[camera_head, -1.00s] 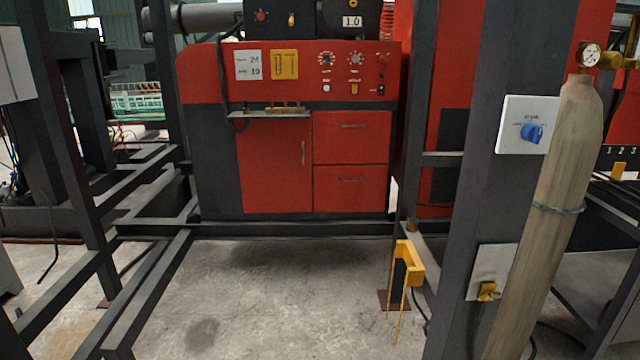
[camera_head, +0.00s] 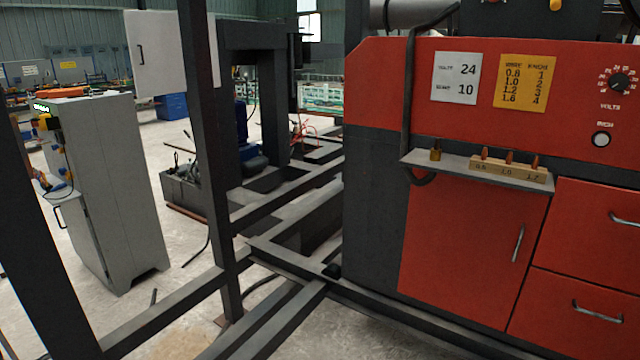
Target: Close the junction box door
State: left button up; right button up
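A white box or panel (camera_head: 165,70) with a small dark handle is at the upper left, partly hidden behind a dark upright post. It may be the junction box; I cannot tell whether the handled face is its door or how far that door stands open. Neither of my grippers is in view.
Dark steel posts (camera_head: 205,150) and low floor rails (camera_head: 270,318) stand between me and the white panel. A grey cabinet (camera_head: 110,190) stands at left. A red machine (camera_head: 470,235) with drawers and a small shelf (camera_head: 450,166) fills the right. Bare floor shows at left.

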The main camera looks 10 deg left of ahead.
aim_at(154, 39)
jog(key=i+j+u, duration=0.25)
jog(key=i+u, duration=0.15)
jog(key=i, duration=0.2)
jog(key=i+u, duration=0.35)
jog(key=i, duration=0.25)
jog(key=i+u, duration=0.4)
jog(key=i, duration=0.25)
jog(key=i+l+u, duration=0.35)
jog(key=i, duration=0.2)
jog(key=i+j+z, duration=0.15)
jog(key=i, duration=0.3)
jog(key=i+j+z, duration=0.1)
jog(key=i, duration=0.4)
